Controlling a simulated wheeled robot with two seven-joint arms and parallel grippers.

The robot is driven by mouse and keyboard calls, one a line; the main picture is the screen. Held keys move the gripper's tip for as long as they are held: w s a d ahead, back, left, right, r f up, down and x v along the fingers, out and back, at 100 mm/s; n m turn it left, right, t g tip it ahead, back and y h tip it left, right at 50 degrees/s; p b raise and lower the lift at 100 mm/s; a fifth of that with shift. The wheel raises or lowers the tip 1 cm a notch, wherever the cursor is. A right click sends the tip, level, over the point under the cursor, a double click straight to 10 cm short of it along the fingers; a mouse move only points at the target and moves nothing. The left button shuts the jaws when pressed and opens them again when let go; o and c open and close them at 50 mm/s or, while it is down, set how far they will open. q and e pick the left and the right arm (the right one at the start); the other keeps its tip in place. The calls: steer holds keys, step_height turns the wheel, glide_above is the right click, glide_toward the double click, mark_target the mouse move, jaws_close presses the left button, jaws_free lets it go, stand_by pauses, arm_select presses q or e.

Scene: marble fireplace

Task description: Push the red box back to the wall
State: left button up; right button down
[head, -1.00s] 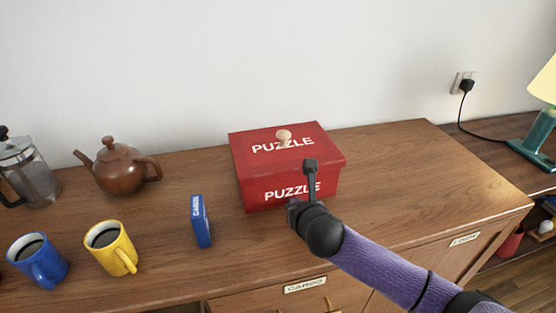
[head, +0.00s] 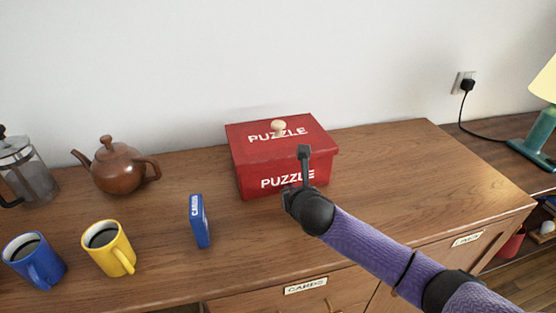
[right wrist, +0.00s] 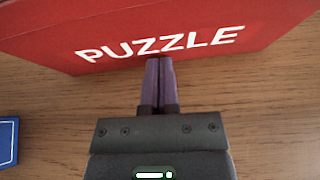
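The red box (head: 255,160), marked PUZZLE on its lid and front, stands upright on the wooden cabinet top near the wall (head: 210,60). A pale round knob (head: 278,127) is on its lid. Its back edge is hidden, so I cannot tell whether it touches the wall. My right gripper (head: 287,194) is low at the front of the box. In the right wrist view the red box (right wrist: 60,35) fills the top, and the right gripper's fingers (right wrist: 159,60) are together, empty, with tips against or very near its front face. My left gripper is not in view.
A blue card box (head: 200,222) stands just left of the red box. A yellow mug (head: 118,252), a blue mug (head: 45,270), a brown teapot (head: 118,170) and a glass press (head: 25,175) are further left. The cabinet top (head: 400,160) right of the box is clear.

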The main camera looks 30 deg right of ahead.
mark_target(288, 181)
steer(key=shift+w+d+b, duration=0.25)
steer(key=shift+w+b, duration=0.15)
steer(key=shift+w, duration=0.75)
steer(key=shift+w+d+f+b, duration=0.15)
steer(key=shift+w+b, duration=0.2)
steer(key=shift+w, duration=0.3)
steer(key=shift+w+d+b, duration=0.2)
steer(key=shift+w+b, duration=0.2)
steer(key=shift+w, duration=0.5)
steer(key=shift+s+a+r+p, duration=0.1)
steer(key=shift+s+r+p, duration=0.35)
steer(key=shift+p, duration=0.3)
steer(key=shift+s+a+f+p, duration=0.1)
steer(key=shift+s+a+p, duration=0.05)
steer(key=shift+s+p, duration=0.6)
steer(key=shift+s+a+p, duration=0.25)
steer(key=shift+s+p, duration=0.6)
steer(key=shift+s, duration=0.15)
steer(key=shift+s+f, duration=0.1)
steer(key=shift+s, duration=0.1)
steer(key=shift+f, duration=0.15)
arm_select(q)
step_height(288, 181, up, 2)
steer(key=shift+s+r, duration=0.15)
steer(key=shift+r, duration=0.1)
